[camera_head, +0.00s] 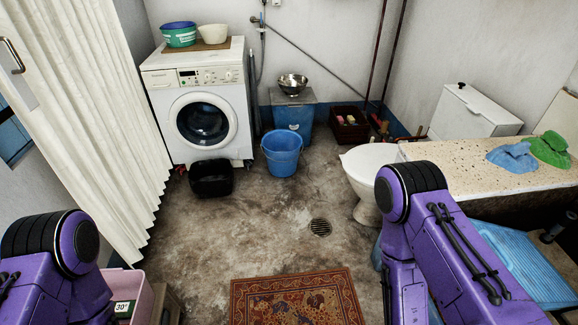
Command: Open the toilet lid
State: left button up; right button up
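The white toilet (367,208) stands at the right, partly hidden behind the speckled stone slab and my purple right arm. Its top (370,158) looks flat and white, which fits a lid lying down, but part of it is covered by the slab. The white cistern (472,113) is behind it, with a small dark knob on top. Only purple upper parts of my two arms show, at the lower left and lower right. Neither gripper is in view.
The stone slab (455,168) with blue and green cloths (548,148) borders the toilet. A blue bucket (282,160), black tub (211,180) and washing machine (203,110) stand at the back left. Floor around the drain (320,227) is clear; a patterned rug (297,298) lies in front.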

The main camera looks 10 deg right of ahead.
aim_at(362, 164)
jog(key=u, duration=0.15)
jog(key=i, duration=1.55)
jog(key=z, duration=2.05)
